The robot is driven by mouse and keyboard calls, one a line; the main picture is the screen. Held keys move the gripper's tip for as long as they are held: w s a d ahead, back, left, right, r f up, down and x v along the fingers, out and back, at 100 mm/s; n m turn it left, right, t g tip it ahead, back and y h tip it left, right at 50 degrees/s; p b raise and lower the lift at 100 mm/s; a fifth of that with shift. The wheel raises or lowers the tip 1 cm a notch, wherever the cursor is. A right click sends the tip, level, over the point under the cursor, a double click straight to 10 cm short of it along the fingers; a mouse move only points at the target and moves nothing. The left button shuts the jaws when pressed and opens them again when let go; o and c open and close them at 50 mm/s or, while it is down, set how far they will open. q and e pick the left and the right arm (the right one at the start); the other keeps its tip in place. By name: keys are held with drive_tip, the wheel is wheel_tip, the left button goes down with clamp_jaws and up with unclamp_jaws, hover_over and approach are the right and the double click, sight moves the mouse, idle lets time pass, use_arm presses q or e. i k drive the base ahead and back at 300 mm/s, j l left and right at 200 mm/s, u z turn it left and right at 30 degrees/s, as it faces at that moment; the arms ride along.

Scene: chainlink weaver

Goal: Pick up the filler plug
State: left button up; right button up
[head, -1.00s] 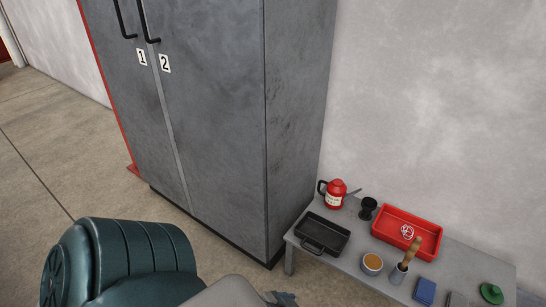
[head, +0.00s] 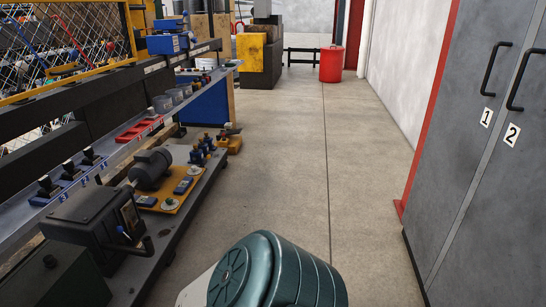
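I cannot pick out a filler plug for certain in the head view. Several small parts lie on the left-hand bench's lower shelf (head: 150,243), too small to name surely. A dark motor (head: 151,168) sits there on a yellow plate (head: 160,205) with blue and pale round parts. A teal rounded part of my own arm fills the bottom middle. Neither of my grippers is in view.
A long workbench (head: 85,172) with a red tray (head: 138,130) runs along the left. A grey cabinet (head: 470,150) marked 1 and 2 stands at right. A red bin (head: 331,64) stands far back. The concrete floor (head: 290,150) between is clear.

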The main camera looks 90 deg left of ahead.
sight(49, 262)
drive_tip(key=u, duration=4.45)
